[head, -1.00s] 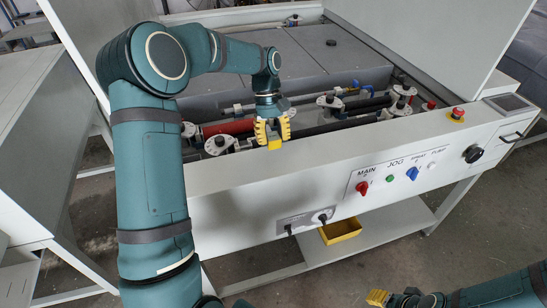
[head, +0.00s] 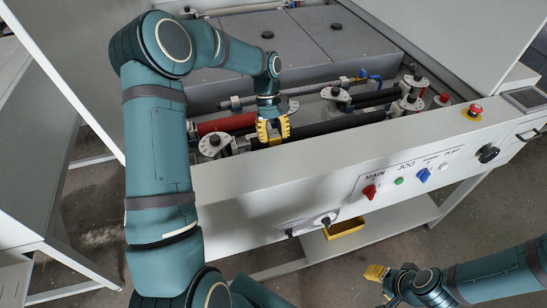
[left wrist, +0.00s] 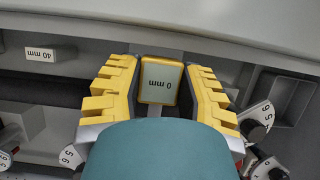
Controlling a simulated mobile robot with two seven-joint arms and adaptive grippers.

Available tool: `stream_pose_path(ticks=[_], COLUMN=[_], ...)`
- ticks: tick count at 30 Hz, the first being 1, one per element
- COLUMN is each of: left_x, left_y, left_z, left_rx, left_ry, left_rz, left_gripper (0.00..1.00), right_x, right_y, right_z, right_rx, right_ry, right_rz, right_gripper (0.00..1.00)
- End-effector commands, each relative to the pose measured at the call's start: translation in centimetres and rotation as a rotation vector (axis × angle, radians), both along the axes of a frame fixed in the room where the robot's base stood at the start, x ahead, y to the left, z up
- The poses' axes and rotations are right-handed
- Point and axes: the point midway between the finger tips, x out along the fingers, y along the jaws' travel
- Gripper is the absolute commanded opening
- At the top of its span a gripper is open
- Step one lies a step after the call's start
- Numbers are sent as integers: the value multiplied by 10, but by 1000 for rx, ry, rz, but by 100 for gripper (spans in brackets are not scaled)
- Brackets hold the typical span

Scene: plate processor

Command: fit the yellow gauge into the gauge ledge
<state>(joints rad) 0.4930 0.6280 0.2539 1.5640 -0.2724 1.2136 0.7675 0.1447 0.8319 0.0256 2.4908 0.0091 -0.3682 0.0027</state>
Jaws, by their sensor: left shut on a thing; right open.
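The yellow gauge (left wrist: 159,80), a small block with a yellow rim and a pale face marked "0 mm", is between the two yellow fingers of my left gripper (left wrist: 160,88) in the left wrist view. My left gripper (head: 272,130) is shut on it. In the head view the gripper points down at the machine's front rail (head: 240,172), and the fingers mostly hide the gauge. I cannot tell for sure which part is the gauge ledge; a dark square pocket (left wrist: 287,98) lies to the right of the gauge, apart from it. My right gripper (head: 376,272) is open and empty, low in front.
Rollers, including a red one (head: 228,122), and round numbered dials (head: 214,144) lie behind the rail. The rail carries a red emergency button (head: 473,112). A yellow bin (head: 345,228) stands below.

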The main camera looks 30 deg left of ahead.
Motion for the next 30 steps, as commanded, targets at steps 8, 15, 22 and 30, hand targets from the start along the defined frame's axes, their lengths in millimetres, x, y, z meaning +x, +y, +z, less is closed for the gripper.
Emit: stream_pose_path(ticks=[8, 15, 22, 30], left_x=[0, 0, 0, 0], left_y=[0, 0, 0, 0], left_z=[-54, -70, -99, -101], left_rx=[-2, -1, -1, 1], left_ry=[1, 1, 1, -1], left_rz=[0, 1, 0, -1], left_gripper=[0, 0, 0, 0], right_x=[0, 0, 0, 0], right_y=[0, 0, 0, 0], right_z=[-1, -1, -2, -2], right_rx=[0, 0, 0, 0], right_ry=[0, 0, 0, 0], right_rz=[0, 0, 0, 0], right_gripper=[47, 47, 47, 47])
